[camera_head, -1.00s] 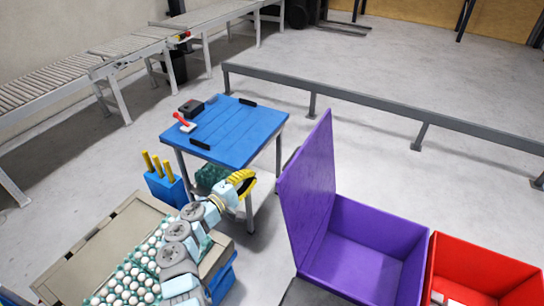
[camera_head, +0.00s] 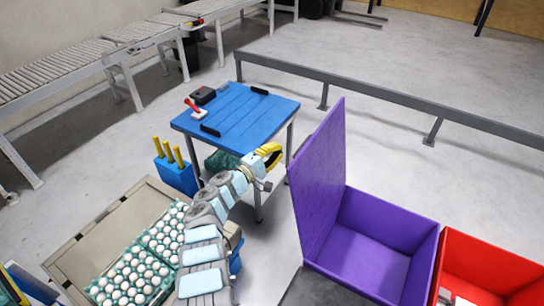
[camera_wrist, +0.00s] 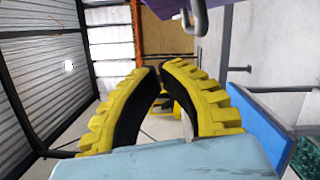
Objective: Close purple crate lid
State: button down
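The purple crate (camera_head: 375,250) stands at the lower right of the head view, and its inside looks empty. Its purple lid (camera_head: 318,180) stands open, nearly upright, along the crate's left side. My gripper (camera_head: 270,153) is to the left of the lid, apart from it, beside the blue table. In the wrist view my two yellow fingers (camera_wrist: 159,68) curve together with their tips almost meeting and nothing held between them. A purple edge, seemingly the lid's (camera_wrist: 181,14), shows at the top of the wrist view, with a grey bar (camera_wrist: 198,18) beside it.
The blue table (camera_head: 238,118) stands behind my gripper with a red-handled item (camera_head: 196,109) on it. A red crate (camera_head: 485,265) adjoins the purple one on the right. Egg trays (camera_head: 140,265) lie at lower left. A low grey rail (camera_head: 380,117) crosses the floor behind.

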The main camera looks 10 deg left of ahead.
jog(key=shift+w+d+r+p, duration=0.15)
jog(key=shift+d+p, duration=0.25)
jog(key=shift+d, duration=0.45)
jog(key=shift+w+d+r+p, duration=0.1)
jog(key=shift+d+r+p, duration=0.1)
jog(key=shift+d+p, duration=0.45)
jog(key=shift+w+d+r+p, duration=0.1)
jog(key=shift+d+r+p, duration=0.1)
jog(key=shift+d, duration=0.85)
jog(key=shift+f, duration=0.1)
jog(key=shift+s+d, duration=0.1)
